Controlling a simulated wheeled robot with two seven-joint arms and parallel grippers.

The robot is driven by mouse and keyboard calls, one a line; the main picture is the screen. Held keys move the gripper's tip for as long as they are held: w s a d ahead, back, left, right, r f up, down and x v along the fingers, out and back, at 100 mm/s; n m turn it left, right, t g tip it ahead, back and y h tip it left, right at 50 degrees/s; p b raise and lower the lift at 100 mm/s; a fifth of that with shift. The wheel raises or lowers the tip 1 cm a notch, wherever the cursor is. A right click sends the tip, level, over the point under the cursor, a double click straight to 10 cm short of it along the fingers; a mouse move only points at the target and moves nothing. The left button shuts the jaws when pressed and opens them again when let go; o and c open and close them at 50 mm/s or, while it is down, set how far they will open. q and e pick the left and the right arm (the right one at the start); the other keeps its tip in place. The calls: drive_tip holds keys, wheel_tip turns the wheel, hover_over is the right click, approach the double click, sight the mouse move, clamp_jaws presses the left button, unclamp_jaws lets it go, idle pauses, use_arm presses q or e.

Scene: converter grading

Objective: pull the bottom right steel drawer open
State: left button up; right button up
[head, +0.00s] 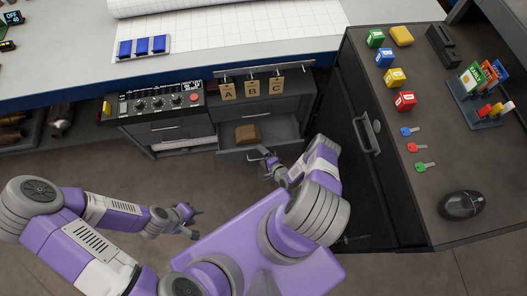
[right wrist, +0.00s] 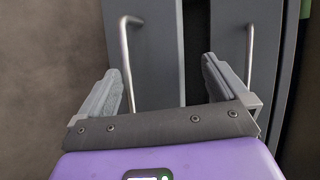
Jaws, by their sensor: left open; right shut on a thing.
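The bottom right steel drawer (head: 228,153) stands partly open under the bench in the head view, with a brown block (head: 247,134) inside. My right gripper (head: 265,164) is at the front of this drawer. In the right wrist view its fingers (right wrist: 165,88) look well apart. A bar handle (right wrist: 127,50) stands beside the inner side of the left finger, and I take it as the thing held; the contact itself does not show clearly. A second bar handle (right wrist: 250,50) is partly behind the right finger. My left gripper (head: 190,222) is open and empty over the floor.
A dark cabinet (head: 440,215) with keys, coloured boxes and a mouse (head: 461,205) stands close to the right of my right arm. A control box (head: 160,102) and tags A, B, C (head: 253,89) are above the drawers.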

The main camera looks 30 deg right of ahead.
wheel_tip(320, 180, up, 6)
drive_tip(key=w+d+t+h, duration=0.1)
drive_tip(key=w+d+t, duration=0.1)
drive_tip(key=t, duration=0.1)
drive_tip(key=shift+w+f+m, duration=0.15)
drive_tip(key=shift+w+m, duration=0.15)
drive_tip(key=shift+w, duration=0.1)
drive_tip(key=f+g, duration=0.1)
drive_tip(key=s+a+f+g, duration=0.1)
drive_tip(key=f, duration=0.1)
drive_tip(key=s+a+f+y, duration=0.1)
drive_tip(key=f, duration=0.1)
drive_tip(key=shift+s+g, duration=0.1)
drive_tip(key=shift+g, duration=0.3)
drive_tip(key=shift+s+r, duration=0.15)
drive_tip(key=shift+c, duration=0.4)
drive_tip(key=shift+s+r, duration=0.1)
drive_tip(key=shift+s, duration=0.15)
drive_tip(key=c, duration=0.6)
drive_tip(key=s, duration=0.2)
drive_tip(key=s+p, duration=0.1)
drive_tip(key=s, duration=0.2)
drive_tip(key=s+r, duration=0.1)
drive_tip(key=s, duration=0.2)
drive_tip(key=shift+s+a, duration=0.2)
